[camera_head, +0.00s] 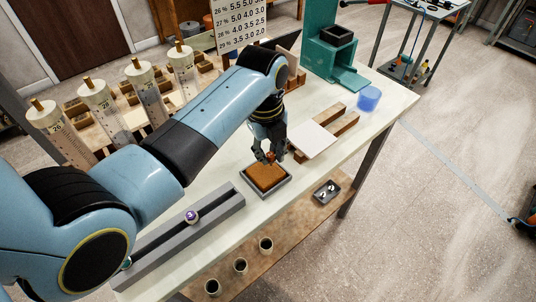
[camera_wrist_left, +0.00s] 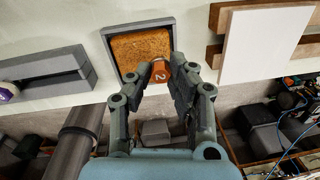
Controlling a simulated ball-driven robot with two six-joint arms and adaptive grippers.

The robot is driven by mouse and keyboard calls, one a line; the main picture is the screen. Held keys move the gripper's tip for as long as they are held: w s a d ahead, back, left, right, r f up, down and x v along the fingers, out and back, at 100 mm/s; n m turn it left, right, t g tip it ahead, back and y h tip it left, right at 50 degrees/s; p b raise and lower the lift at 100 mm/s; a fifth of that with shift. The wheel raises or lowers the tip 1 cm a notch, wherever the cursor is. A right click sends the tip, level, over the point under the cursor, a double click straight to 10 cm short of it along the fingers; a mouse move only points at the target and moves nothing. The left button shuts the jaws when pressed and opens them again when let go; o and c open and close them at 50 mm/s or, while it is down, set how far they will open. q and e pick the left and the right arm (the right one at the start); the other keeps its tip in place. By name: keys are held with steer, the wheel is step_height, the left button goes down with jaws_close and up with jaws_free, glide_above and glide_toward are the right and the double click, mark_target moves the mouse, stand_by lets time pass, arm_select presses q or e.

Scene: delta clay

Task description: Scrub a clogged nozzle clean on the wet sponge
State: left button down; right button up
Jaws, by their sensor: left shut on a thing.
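The sponge (camera_head: 266,177) is a rough orange-brown block in a square grey tray (camera_head: 278,189) on the pale bench. In the left wrist view the sponge (camera_wrist_left: 140,47) fills its tray near the top. My left gripper (camera_head: 267,156) points down over the far part of the sponge. In the left wrist view its fingers are shut on a small orange-brown nozzle (camera_wrist_left: 160,73) marked 2. The nozzle overlaps the sponge's edge in that view; I cannot tell whether they touch. The nozzle's tip is hidden. My right gripper is not in view.
A white plate (camera_head: 313,140) on wooden bars lies just right of the sponge. A small dark tray (camera_head: 327,192) is nearby. Tall cylinders (camera_head: 105,108) stand behind.

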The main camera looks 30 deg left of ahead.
arm_select(q)
steer(key=shift+s+f, duration=0.15)
steer(key=shift+w+r+p, duration=0.15)
steer(key=shift+r+p, duration=0.05)
steer(key=shift+r, duration=0.35)
steer(key=shift+w+r+p, duration=0.15)
steer(key=shift+r+p, duration=0.05)
steer(key=shift+r, duration=0.3)
steer(key=shift+s+r, duration=0.1)
steer(key=shift+r, duration=2.4)
